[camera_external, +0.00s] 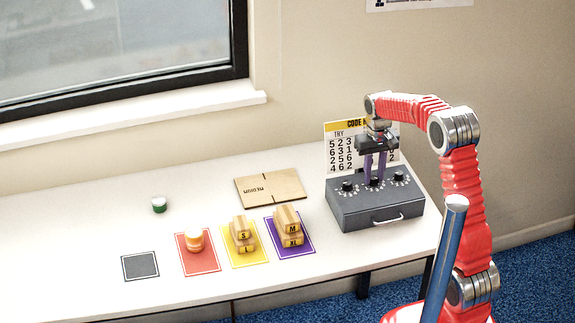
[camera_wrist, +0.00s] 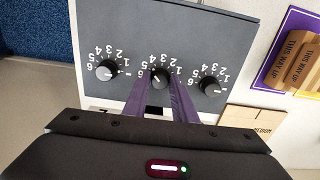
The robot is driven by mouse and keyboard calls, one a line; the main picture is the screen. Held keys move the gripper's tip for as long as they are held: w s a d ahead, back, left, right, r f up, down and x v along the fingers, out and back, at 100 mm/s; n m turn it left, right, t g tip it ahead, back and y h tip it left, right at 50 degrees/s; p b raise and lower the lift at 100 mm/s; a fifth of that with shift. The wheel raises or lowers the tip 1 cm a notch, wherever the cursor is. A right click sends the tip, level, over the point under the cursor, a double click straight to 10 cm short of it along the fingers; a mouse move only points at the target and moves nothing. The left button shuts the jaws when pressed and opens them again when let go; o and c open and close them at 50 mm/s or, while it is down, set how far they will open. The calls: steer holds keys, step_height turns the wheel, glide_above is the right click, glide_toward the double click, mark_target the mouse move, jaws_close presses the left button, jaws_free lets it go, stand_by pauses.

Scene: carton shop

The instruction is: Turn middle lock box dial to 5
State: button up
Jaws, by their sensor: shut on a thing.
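The dark grey lock box (camera_external: 372,213) stands at the right end of the white table, with three black dials on top. My gripper (camera_external: 375,181) reaches down from above, its two purple fingers shut on the middle dial (camera_wrist: 158,75). In the wrist view my gripper (camera_wrist: 160,88) has one finger on each side of that knob. Its pale mark seems to lean to the upper left, towards the higher digits, but the exact number is unclear. The left-hand dial (camera_wrist: 109,71) and right-hand dial (camera_wrist: 210,86) in the wrist view stand free, their marks pointing right.
A code sheet (camera_external: 341,152) with rows of numbers stands behind the box. A flat carton (camera_external: 270,187) lies to its left. Further left are purple (camera_external: 305,248), yellow (camera_external: 237,262), red (camera_external: 186,266) and grey (camera_external: 140,266) mats, and a green-and-white item (camera_external: 159,204).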

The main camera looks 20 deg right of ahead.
mark_target(373, 177)
steer(key=shift+w+n, duration=0.15)
steer(key=shift+n, duration=1.15)
steer(key=o, duration=1)
steer(key=shift+o, duration=0.2)
steer(key=shift+r, duration=0.1)
step_height(373, 177, up, 14)
steer(key=shift+f, duration=0.25)
